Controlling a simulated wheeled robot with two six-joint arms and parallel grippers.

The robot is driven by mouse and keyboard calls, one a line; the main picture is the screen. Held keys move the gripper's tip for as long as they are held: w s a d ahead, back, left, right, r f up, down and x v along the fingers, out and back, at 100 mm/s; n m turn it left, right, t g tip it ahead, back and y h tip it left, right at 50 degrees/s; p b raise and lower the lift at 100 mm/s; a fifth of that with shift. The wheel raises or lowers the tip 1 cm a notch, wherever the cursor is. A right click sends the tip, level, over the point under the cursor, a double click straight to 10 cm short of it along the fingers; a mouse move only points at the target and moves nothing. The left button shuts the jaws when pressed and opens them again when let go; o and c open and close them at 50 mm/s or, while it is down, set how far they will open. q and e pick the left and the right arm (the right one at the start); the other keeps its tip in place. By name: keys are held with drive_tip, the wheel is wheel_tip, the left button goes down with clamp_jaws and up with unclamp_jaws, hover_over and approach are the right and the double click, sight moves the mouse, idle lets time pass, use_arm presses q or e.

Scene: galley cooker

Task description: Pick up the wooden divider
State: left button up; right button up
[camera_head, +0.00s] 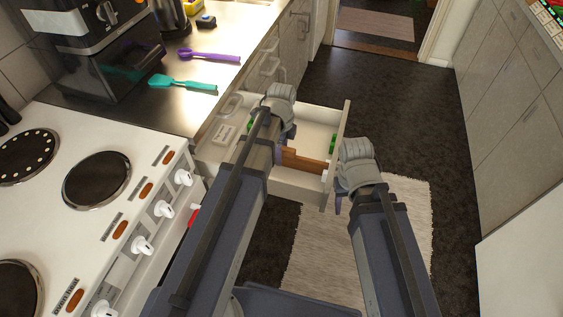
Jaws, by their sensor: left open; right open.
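The wooden divider (304,162) is a brown wooden strip inside the open white drawer (338,147). Its left part is hidden behind my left arm. My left gripper (279,99) is open above the far left part of the drawer, beyond the divider in the picture. My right gripper (357,155) is open at the drawer's right side, to the right of the divider. Its fingertips are hard to make out. Neither gripper visibly holds anything.
A white cooker (130,165) with knobs stands at left. A teal utensil (183,84) and a purple utensil (210,56) lie on the steel counter (225,72). Small green items are partly visible in the drawer. A pale rug (420,235) lies on the dark floor.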

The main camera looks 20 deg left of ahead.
use_arm(q)
drive_tip(key=shift+f+b, duration=0.35)
drive_tip(key=shift+f, duration=0.45)
drive_tip(key=shift+r, duration=0.1)
clamp_jaws()
